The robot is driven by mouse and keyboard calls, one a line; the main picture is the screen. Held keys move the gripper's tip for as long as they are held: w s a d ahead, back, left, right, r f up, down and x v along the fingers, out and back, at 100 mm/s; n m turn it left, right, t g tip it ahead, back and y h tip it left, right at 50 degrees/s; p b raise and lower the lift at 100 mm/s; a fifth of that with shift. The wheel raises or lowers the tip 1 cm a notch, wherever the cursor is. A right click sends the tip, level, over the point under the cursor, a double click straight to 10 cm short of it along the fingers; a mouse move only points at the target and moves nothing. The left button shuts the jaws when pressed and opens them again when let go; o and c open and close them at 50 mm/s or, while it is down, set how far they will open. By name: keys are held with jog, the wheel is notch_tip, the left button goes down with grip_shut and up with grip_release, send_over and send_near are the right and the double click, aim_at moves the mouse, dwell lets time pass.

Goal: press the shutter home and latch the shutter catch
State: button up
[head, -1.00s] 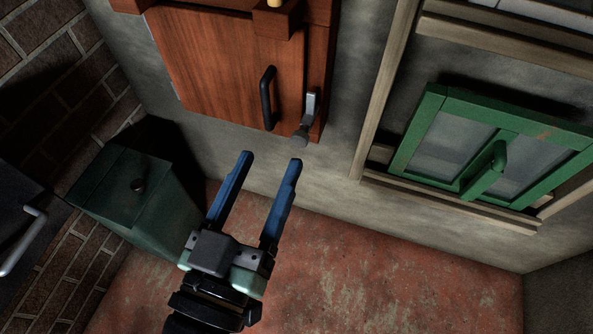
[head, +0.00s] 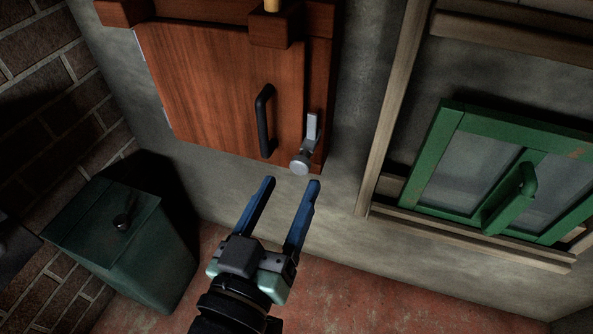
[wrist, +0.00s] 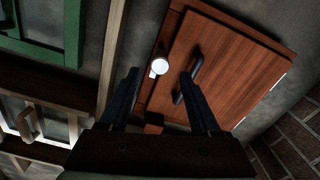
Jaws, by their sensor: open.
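The shutter (head: 215,75) is a reddish-brown wooden panel with a black bar handle (head: 264,120), on the wall at the upper middle of the head view. The shutter catch (head: 302,160) is a grey metal piece with a round knob, on the frame strip at the shutter's lower right. In the wrist view the shutter (wrist: 225,65) is at the upper right, and the catch's pale round knob (wrist: 159,67) shows between my fingers. My gripper (head: 292,182) has blue fingers, spread and empty. It appears just below the catch in the head view, apart from it.
A green-framed window (head: 490,170) with a green handle sits in a wooden surround to the right. A dark green bin (head: 125,240) with a knobbed lid stands at the lower left by the brick wall (head: 50,70). The floor below is clear.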

aim_at(298, 168)
jog(key=shift+b+x, duration=0.35)
jog(key=shift+x, duration=1.8)
grip_shut()
